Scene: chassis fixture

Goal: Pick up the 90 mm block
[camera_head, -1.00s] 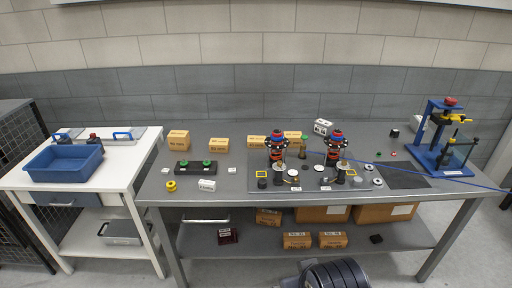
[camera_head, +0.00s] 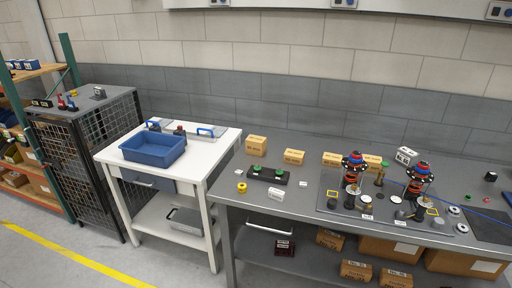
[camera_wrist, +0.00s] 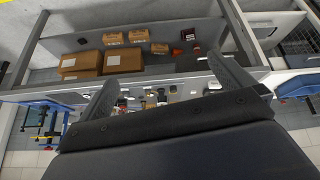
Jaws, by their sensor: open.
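Several tan, labelled blocks stand in a row along the middle of the grey bench in the head view. The leftmost block (camera_head: 256,146) looks tallest, and another block (camera_head: 294,157) is to its right. My gripper (camera_wrist: 163,68) shows only in the wrist view. Its two fingers are spread wide with nothing between them, apart from the blocks.
A white table (camera_head: 112,155) with a blue bin (camera_head: 153,149) stands left. Cartons (camera_head: 355,271) sit on the lower shelf. Floor at left is free.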

